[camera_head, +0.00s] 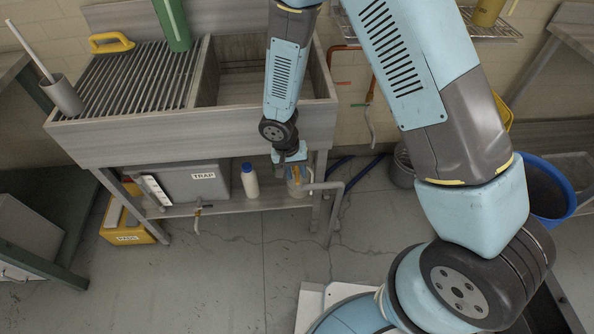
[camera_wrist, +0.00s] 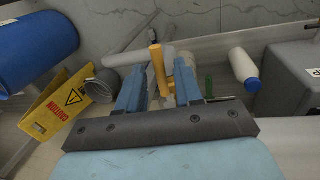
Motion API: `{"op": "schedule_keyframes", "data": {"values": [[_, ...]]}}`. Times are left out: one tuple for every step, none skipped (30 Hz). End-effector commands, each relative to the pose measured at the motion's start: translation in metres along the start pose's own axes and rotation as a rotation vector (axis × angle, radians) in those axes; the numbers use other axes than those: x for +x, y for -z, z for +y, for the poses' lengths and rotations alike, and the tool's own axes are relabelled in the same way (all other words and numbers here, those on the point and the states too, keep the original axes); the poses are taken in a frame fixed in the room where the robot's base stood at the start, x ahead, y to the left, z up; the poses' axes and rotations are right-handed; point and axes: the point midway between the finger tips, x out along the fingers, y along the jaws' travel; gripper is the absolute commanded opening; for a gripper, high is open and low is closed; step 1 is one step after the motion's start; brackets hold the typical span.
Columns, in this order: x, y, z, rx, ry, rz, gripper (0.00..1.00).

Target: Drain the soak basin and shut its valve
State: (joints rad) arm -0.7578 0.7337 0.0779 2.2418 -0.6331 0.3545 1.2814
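The soak basin (camera_head: 322,88) is the grey sink to the right of the ribbed drainboard. My arm covers part of its inside, and I cannot tell whether it holds water. My gripper (camera_head: 296,178) is below the basin's front, near a grey bent pipe (camera_head: 322,186). In the wrist view my gripper (camera_wrist: 160,85) has its two blue fingers apart, on either side of a yellow valve handle (camera_wrist: 158,69). The handle stands upright in the picture, with gaps visible beside it. A pale pipe (camera_wrist: 135,58) runs behind it. The valve body is mostly hidden.
On the shelf are a grey TRAP box (camera_head: 190,183) and a white bottle with a blue cap (camera_head: 249,182). The blue bin (camera_head: 560,195) stands right. A yellow caution sign (camera_wrist: 57,103) and grey bucket (camera_wrist: 101,86) are left in the wrist view. The floor in front is clear.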

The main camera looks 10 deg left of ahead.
Motion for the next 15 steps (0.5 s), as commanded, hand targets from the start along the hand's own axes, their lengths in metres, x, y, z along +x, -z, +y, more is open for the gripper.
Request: {"op": "schedule_keyframes", "data": {"values": [[-0.0001,0.0000,-0.0001,0.000,0.000,0.000,0.30],[-0.0001,0.0000,-0.0001,0.000,0.000,0.000,0.27],[-0.0001,0.0000,-0.0001,0.000,0.000,0.000,0.23],[-0.0001,0.0000,-0.0001,0.000,0.000,0.000,0.20],[-0.0001,-0.0001,-0.0001,0.000,0.000,0.000,0.17],[-0.0001,-0.0001,-0.0001,0.000,0.000,0.000,0.14],[-0.0001,-0.0001,-0.0001,0.000,0.000,0.000,0.11],[-0.0001,-0.0001,-0.0001,0.000,0.000,0.000,0.08],[-0.0001,-0.0001,-0.0001,0.000,0.000,0.000,0.04],[-0.0001,-0.0001,-0.0001,0.000,0.000,0.000,0.01],[-0.0001,-0.0001,-0.0001,0.000,0.000,0.000,0.00],[-0.0002,-0.0001,-0.0001,0.000,0.000,0.000,0.00],[-0.0002,-0.0001,-0.0001,0.000,0.000,0.000,0.00],[-0.0002,-0.0001,-0.0001,0.000,0.000,0.000,0.00],[-0.0002,-0.0001,-0.0001,0.000,0.000,0.000,0.00]]}}
